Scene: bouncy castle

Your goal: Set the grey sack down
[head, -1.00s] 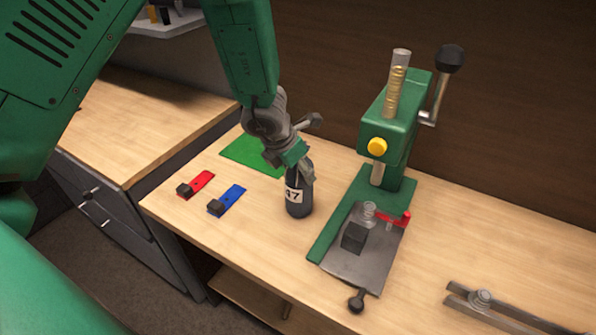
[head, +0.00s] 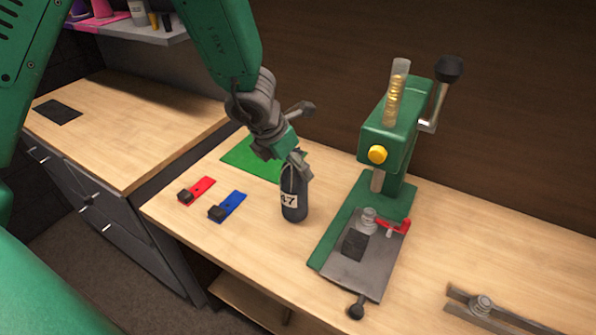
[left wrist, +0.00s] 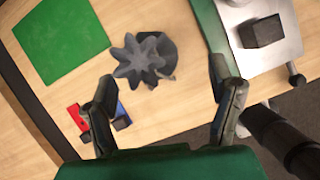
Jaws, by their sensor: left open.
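The grey sack (head: 294,196), dark with a pale label reading 47, stands upright on the wooden workbench, left of the green press. My left gripper (head: 298,168) is at the sack's top in the head view and partly covers it. In the left wrist view, the sack's ruffled grey top (left wrist: 142,60) shows beyond and between the widely spread fingers of my left gripper (left wrist: 162,78). Neither finger visibly touches it there. My right gripper is not in view.
The green press (head: 390,135) with a lever stands right of the sack. A green mat (head: 245,157), a red strip (head: 203,188) and a blue strip (head: 232,203) lie to the left. A metal rail piece (head: 500,312) lies at front right.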

